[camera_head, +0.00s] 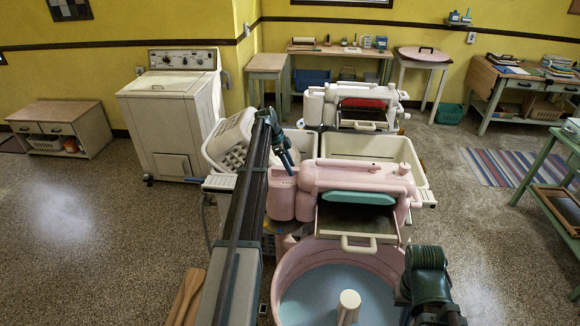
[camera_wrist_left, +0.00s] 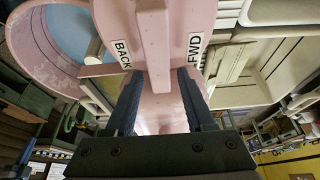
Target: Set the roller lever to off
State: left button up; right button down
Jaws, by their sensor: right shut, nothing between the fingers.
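The pink wringer (camera_head: 355,178) stands on the pink washer in the middle of the head view. In the left wrist view its pink housing fills the upper middle, with a "BACK" label (camera_wrist_left: 122,54) on the left and an "FWD" label (camera_wrist_left: 195,50) on the right. The pink roller lever (camera_wrist_left: 154,45) runs between the two labels. My left gripper (camera_head: 288,165) is at the wringer's left end; in its wrist view the fingers (camera_wrist_left: 158,80) are open, one on each side of the lever's line. Contact cannot be told. My right gripper (camera_head: 428,285) is shut and empty, right of the tub.
The pink tub (camera_head: 287,272) holds bluish water and a white agitator post (camera_head: 348,306). A white laundry basket (camera_head: 232,140) and rinse tubs (camera_head: 382,146) stand behind, with a second, white wringer (camera_head: 352,101) beyond. A green table (camera_head: 560,150) stands at the right.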

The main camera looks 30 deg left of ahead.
aim_at(278, 167)
pick_arm(q)
jog(key=shift+o, duration=0.3)
jog(key=shift+r, duration=0.1)
jog(key=shift+a+r+p, duration=0.2)
jog(key=shift+r+p, duration=0.35)
jog(key=shift+p, duration=0.1)
jog(key=p+v, duration=1.1)
jog(key=v, duration=0.1)
jog(key=shift+s+a, duration=0.2)
jog(key=shift+r, duration=0.1)
